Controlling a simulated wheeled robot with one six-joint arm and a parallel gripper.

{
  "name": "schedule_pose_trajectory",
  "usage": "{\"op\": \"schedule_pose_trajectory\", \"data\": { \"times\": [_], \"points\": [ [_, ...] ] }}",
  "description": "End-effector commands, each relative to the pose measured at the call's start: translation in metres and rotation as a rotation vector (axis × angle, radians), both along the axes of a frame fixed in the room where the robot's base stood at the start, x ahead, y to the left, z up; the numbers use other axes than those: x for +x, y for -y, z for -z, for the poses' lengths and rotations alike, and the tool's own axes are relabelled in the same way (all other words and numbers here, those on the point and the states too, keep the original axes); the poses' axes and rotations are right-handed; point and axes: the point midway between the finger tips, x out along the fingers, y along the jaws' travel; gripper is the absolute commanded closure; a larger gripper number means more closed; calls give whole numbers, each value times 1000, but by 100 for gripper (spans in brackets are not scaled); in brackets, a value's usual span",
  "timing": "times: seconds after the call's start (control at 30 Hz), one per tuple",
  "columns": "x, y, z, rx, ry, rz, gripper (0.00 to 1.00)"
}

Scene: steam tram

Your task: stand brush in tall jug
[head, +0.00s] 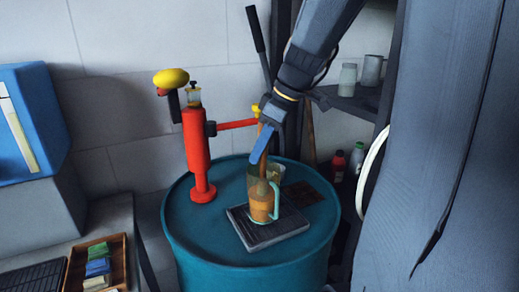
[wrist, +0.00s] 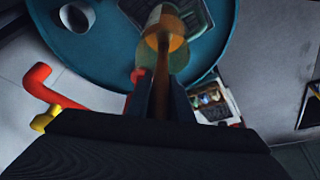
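The tall jug (head: 262,205) is clear with an amber lower part and a teal handle. It stands upright on a dark ridged mat (head: 256,236) on the teal drum. My gripper (head: 268,150) is above the jug, its blue finger pointing down towards the rim. In the wrist view my gripper (wrist: 160,85) has its fingers on both sides of the brush's brown handle (wrist: 160,65) and seems shut on it. The brush runs down into the jug's mouth (wrist: 164,36). The brush's lower end is hard to make out through the jug, so I cannot tell whether it touches the bottom.
A red pump-like device (head: 197,150) with a yellow knob stands on the drum (head: 190,235), left of the jug. A small pale cup (head: 277,172) is behind the jug. A brown slab (head: 303,195) lies to the right. Shelves with jars stand behind.

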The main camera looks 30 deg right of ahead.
Motion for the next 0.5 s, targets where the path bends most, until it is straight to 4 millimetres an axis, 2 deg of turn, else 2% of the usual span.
{"op": "schedule_pose_trajectory", "data": {
  "times": [0.03, 0.1, 0.37, 0.5],
  "points": [
    [0, 0, 0, 0, 0, 0, 71],
    [0, 0, 0, 0, 0, 0, 62],
    [0, 0, 0, 0, 0, 0, 62],
    [-2, 3, -9, -1, 3, 1, 62]
  ]
}}
